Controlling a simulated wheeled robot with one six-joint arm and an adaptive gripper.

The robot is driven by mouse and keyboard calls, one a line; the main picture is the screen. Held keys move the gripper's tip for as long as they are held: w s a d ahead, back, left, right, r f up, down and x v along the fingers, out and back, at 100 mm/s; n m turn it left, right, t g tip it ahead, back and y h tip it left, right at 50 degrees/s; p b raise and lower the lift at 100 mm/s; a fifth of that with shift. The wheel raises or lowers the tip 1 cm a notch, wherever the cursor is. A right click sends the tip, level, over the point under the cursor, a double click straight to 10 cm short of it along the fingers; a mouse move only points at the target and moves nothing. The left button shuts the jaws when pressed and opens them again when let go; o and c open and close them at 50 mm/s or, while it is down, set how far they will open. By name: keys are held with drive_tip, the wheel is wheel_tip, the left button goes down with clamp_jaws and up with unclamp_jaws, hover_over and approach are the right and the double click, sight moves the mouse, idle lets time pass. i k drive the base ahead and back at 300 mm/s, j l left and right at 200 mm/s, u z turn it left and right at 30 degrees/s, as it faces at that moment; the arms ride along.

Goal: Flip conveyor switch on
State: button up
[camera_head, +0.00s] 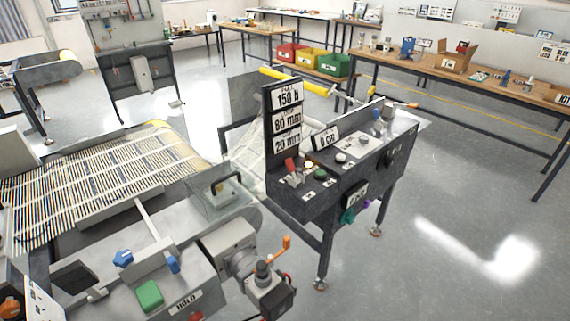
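A dark control console (350,185) stands on legs in the middle. A red-handled lever (291,165) stands tilted at its left end, near a dark green round knob (320,174) and a pale round knob (340,157). A conveyor (100,170) with a striped belt runs at the left. The machine in front of it carries a green block-shaped button (149,295), blue knobs (123,258) and an orange-tipped handle (286,243). The labels are too small to tell which control is the conveyor switch, or its state. My gripper is not in view.
A sign post (285,125) rises from the console's left end. A wooden bench (490,88) with boxes and tools runs along the right back. Red, yellow and green bins (333,65) stand on a low table behind. The floor (450,215) right of the console is clear.

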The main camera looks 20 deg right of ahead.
sight(290, 163)
drive_tip(key=i+l+z, duration=0.3)
drive_tip(key=l, duration=0.2)
drive_tip(key=i+l+z, duration=0.3)
drive_tip(key=l, duration=0.15)
